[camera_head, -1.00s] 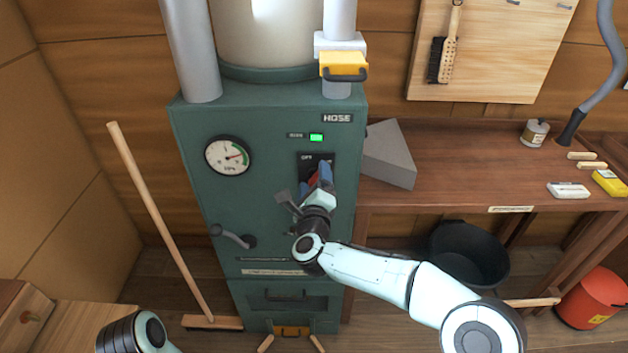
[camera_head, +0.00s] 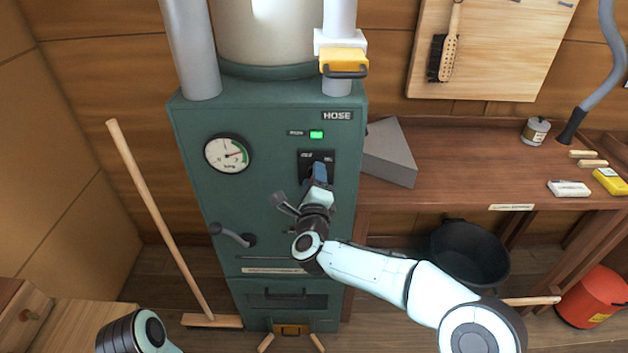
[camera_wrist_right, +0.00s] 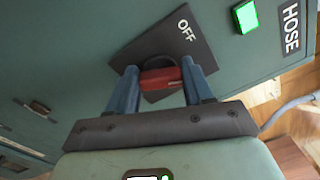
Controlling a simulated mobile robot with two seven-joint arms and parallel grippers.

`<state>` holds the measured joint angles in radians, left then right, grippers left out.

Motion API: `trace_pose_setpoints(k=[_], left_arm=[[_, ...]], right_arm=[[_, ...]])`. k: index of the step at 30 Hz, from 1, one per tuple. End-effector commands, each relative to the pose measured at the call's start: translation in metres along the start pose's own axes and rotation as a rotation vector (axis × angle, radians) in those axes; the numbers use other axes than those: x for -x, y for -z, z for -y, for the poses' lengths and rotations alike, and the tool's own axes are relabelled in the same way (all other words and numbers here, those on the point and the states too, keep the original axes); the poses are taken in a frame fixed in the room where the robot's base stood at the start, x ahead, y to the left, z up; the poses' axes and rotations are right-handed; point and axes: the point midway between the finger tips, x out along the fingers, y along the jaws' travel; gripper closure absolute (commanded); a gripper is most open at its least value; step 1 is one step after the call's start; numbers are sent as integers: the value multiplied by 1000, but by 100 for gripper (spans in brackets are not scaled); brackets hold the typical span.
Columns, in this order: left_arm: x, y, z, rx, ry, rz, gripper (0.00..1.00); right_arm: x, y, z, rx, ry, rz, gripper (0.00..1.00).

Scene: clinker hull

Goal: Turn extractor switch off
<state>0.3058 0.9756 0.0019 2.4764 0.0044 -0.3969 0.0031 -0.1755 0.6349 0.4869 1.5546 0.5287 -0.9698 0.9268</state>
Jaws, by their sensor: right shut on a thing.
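The extractor switch has a red handle (camera_wrist_right: 160,78) on a dark plate (camera_head: 308,157) on the front of the green cabinet (camera_head: 190,130). The plate (camera_wrist_right: 190,45) carries the word OFF in the right wrist view. My right gripper (camera_head: 320,170) is at the switch; its blue fingers (camera_wrist_right: 160,72) are shut on the red handle, one on each side. In the head view the fingers hide the handle. A green lamp (camera_head: 316,134) above the switch is lit, and also shows in the right wrist view (camera_wrist_right: 245,17). Only part of my left arm shows, without its gripper.
A round gauge (camera_head: 228,154) and a lever handle (camera_head: 233,237) are on the cabinet's left side. A broom (camera_head: 160,220) leans at the left. A workbench (camera_head: 450,165) with a grey wedge block (camera_head: 390,155) stands close at the right.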

Motion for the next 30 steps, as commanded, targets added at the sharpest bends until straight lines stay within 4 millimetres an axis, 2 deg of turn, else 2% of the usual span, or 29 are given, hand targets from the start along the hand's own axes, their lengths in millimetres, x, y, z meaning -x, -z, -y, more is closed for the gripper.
trace_pose_setpoints(k=[18, 30], left_arm=[[1, 0, 0, 0, 0, 0, 26], [4, -2, -1, 1, 1, 7, 26]], right_arm=[[0, 0, -2, 567, 1, 0, 79], [0, 1, -4, 815, 1, 0, 79]])
